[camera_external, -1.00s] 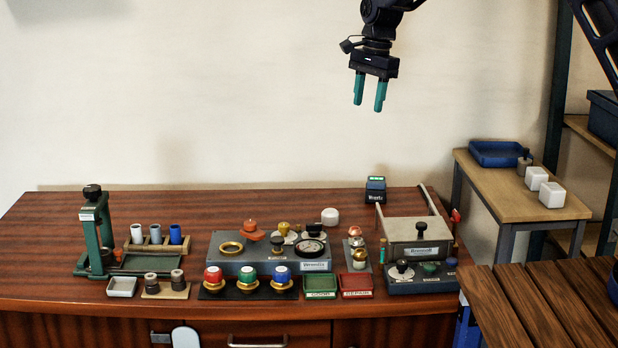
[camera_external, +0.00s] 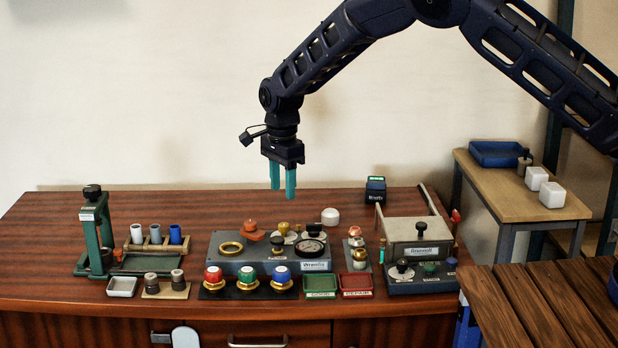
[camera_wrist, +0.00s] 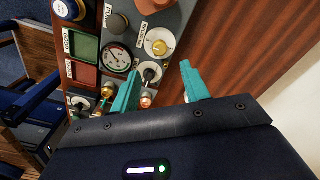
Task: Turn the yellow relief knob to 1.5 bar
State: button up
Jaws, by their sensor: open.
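The yellow relief knob (camera_external: 283,228) stands on a pale round dial at the back of the grey manifold block (camera_external: 235,267). In the wrist view the yellow knob (camera_wrist: 160,47) sits on its white dial, just beyond my fingertips. My gripper (camera_external: 283,192) is open and empty, pointing down in the air above the knob and not touching it. Its teal fingers also show in the wrist view (camera_wrist: 161,70). A round pressure gauge (camera_external: 310,249) is on the block, and it also shows in the wrist view (camera_wrist: 116,58). The dial markings and gauge reading are too small to read.
A black-handled knob (camera_external: 313,230) stands close right of the yellow knob, and an orange knob (camera_external: 250,226) to its left. Red, green and blue capped knobs (camera_external: 248,275) stand in front. A green tray (camera_external: 320,284) and red tray (camera_external: 356,283) are at front right.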

aim_at(284, 224)
notch_tip(284, 224, down, 9)
jog(key=shift+f, duration=0.1)
dwell(0.3)
jog(key=shift+c, duration=0.5)
jog(key=c, duration=0.9)
